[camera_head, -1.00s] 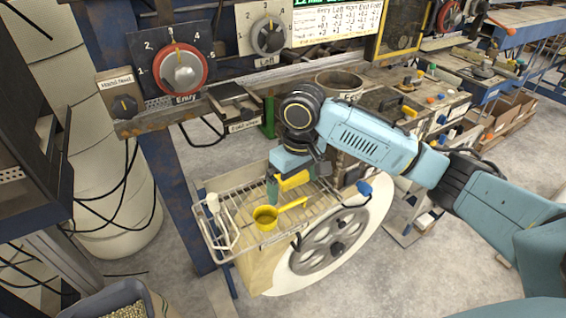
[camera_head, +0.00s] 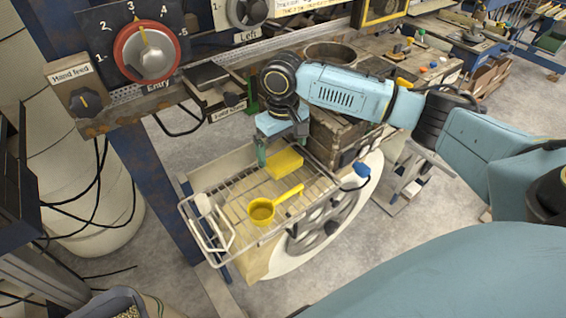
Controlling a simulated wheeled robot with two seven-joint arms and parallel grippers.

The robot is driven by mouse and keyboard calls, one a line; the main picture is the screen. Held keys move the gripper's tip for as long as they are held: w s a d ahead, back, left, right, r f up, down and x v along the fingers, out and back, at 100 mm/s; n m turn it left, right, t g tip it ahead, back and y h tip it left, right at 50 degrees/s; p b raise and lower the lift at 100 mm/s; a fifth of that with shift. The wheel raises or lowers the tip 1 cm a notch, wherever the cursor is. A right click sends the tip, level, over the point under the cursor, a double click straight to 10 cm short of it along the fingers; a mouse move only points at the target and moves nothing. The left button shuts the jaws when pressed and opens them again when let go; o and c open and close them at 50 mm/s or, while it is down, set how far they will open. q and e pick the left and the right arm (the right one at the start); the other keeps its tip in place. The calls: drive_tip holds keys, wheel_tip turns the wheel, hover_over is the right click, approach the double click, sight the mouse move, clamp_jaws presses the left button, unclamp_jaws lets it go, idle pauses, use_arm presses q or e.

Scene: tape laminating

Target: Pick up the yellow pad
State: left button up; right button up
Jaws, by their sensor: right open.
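The yellow pad (camera_head: 285,163) is a small yellow block lying on the wire rack (camera_head: 238,247), toward its back. My right gripper (camera_head: 282,151) is open and points down at the pad's far side. One greenish finger shows just left of the pad, the other behind its right end. The pad looks uncovered in front, and I cannot tell whether a finger touches it. My left gripper is not in view.
A yellow scoop (camera_head: 262,211) lies on the rack in front of the pad, its handle toward the right. A wooden box (camera_head: 338,135) stands behind right, and the control panel (camera_head: 143,50) is above left.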

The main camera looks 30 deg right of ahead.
sight(284, 160)
drive_tip(key=f, duration=0.4)
drive_tip(key=shift+d+f, duration=0.25)
drive_tip(key=c, duration=0.9)
wheel_tip(284, 160, up, 10)
